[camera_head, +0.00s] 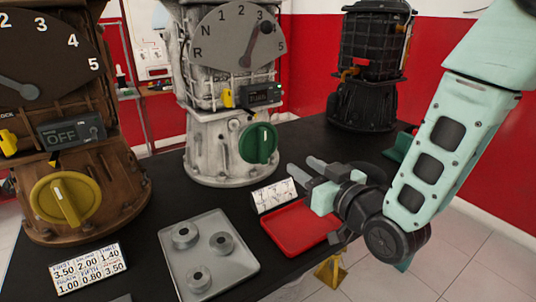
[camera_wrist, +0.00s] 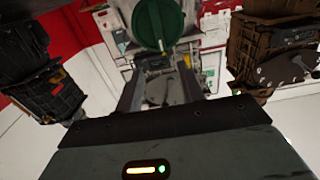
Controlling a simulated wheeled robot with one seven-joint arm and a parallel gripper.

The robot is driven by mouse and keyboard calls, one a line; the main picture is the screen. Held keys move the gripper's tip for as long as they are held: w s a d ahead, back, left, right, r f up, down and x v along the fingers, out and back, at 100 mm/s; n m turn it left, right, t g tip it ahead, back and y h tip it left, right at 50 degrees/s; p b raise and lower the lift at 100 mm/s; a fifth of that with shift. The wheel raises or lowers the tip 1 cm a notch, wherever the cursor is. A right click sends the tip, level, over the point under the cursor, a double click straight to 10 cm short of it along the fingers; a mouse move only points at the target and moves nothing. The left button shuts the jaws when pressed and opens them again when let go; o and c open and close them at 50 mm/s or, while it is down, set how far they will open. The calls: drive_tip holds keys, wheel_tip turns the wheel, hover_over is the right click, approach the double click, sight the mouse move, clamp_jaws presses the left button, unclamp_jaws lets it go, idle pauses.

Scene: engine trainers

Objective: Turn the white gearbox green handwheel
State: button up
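The white gearbox (camera_head: 213,150) stands on the black table in the middle of the head view. Its green handwheel (camera_head: 258,144) is a round knob with an upright grip bar, on the lower front right of the housing. In the wrist view the green handwheel (camera_wrist: 158,22) shows at the top centre, beyond the fingertips. My gripper (camera_head: 300,170) is right of and a little below the handwheel in the head view, its fingers pointing left toward the gearbox. The fingers (camera_wrist: 160,70) are spread apart with nothing between them. It does not touch the handwheel.
A brown gearbox (camera_head: 110,190) with a yellow handwheel (camera_head: 66,201) stands at left; a black gearbox (camera_head: 362,108) stands at back right. A grey tray (camera_head: 227,274) with three rings, a red tray (camera_head: 287,241) and white number cards (camera_head: 90,269) lie in front.

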sight(265, 139)
drive_tip(key=p+x, duration=0.2)
drive_tip(key=x, duration=1.2)
drive_tip(key=shift+w+a, duration=0.25)
drive_tip(key=shift+w, duration=0.1)
clamp_jaws()
